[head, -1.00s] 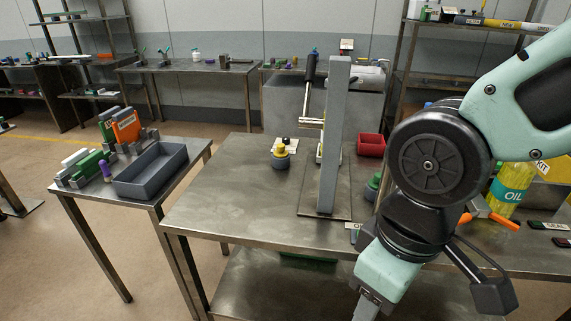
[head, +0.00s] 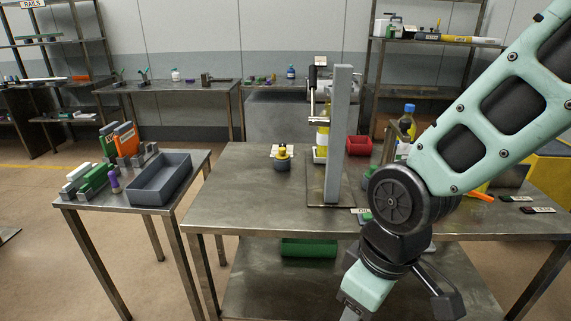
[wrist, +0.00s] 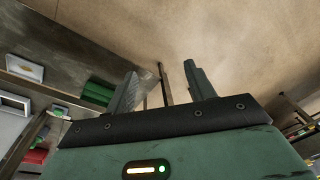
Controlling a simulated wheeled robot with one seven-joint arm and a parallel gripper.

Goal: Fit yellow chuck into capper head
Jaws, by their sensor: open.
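A small yellow piece (head: 282,152), which looks like the yellow chuck, sits on a dark grey round base (head: 282,166) on the steel table, left of the press. The capper press has a tall grey column (head: 339,135) on a base plate (head: 318,197). A dark lever (head: 311,78) is at its upper left, and the column hides part of its head. A yellow bottle (head: 322,140) stands beside the column. My gripper (wrist: 160,88) is open and empty in the wrist view, over the floor. In the head view its fingers are cut off at the bottom edge.
A grey tray (head: 160,192) and several coloured blocks (head: 95,180) occupy the left side table. A red bin (head: 358,146) and a blue-capped bottle (head: 406,125) are right of the press. A green bin (head: 308,248) is on the lower shelf.

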